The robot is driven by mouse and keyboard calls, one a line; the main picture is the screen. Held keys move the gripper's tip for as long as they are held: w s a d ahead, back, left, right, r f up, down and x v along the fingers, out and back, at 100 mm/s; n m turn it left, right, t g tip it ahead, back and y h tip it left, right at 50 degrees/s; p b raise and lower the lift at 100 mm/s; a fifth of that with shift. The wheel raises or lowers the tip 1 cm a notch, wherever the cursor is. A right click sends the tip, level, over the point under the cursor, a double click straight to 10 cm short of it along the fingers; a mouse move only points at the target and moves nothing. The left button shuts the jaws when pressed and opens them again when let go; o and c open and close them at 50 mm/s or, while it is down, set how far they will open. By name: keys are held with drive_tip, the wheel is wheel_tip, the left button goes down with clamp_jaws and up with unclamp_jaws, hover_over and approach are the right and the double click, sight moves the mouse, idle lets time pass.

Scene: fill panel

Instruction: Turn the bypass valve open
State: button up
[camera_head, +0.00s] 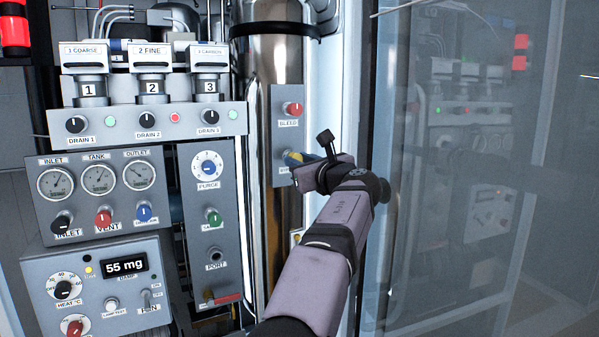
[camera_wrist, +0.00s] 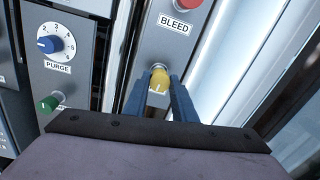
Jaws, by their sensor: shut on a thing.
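The bypass valve appears to be the yellow round knob (camera_wrist: 159,79) below the red BLEED knob (camera_wrist: 187,3) in the wrist view; its own label is mostly hidden. My gripper (camera_wrist: 160,84) is shut on the yellow knob, with a blue finger on each side of it. A pale mark shows on the knob's front face. In the head view my gripper (camera_head: 292,160) reaches the lower part of the narrow grey BLEED plate (camera_head: 288,130) on the steel column. There my fingers and wrist hide most of the yellow knob.
The red BLEED knob (camera_head: 294,109) sits just above my gripper. Left of it are the blue PURGE dial (camera_head: 208,168), a green knob (camera_head: 214,218) and the gauge panel (camera_head: 100,190). A clear glass panel (camera_head: 470,200) stands close on the right of my arm.

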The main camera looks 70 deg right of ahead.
drive_tip(key=shift+f+n+b, duration=0.1)
drive_tip(key=shift+n+b, duration=2)
drive_tip(key=shift+n, duration=1.9)
drive_tip(key=o, duration=1)
drive_tip(key=shift+t, duration=0.3)
drive_tip(key=shift+b+v, duration=1.25)
drive_tip(key=shift+v, duration=2.45)
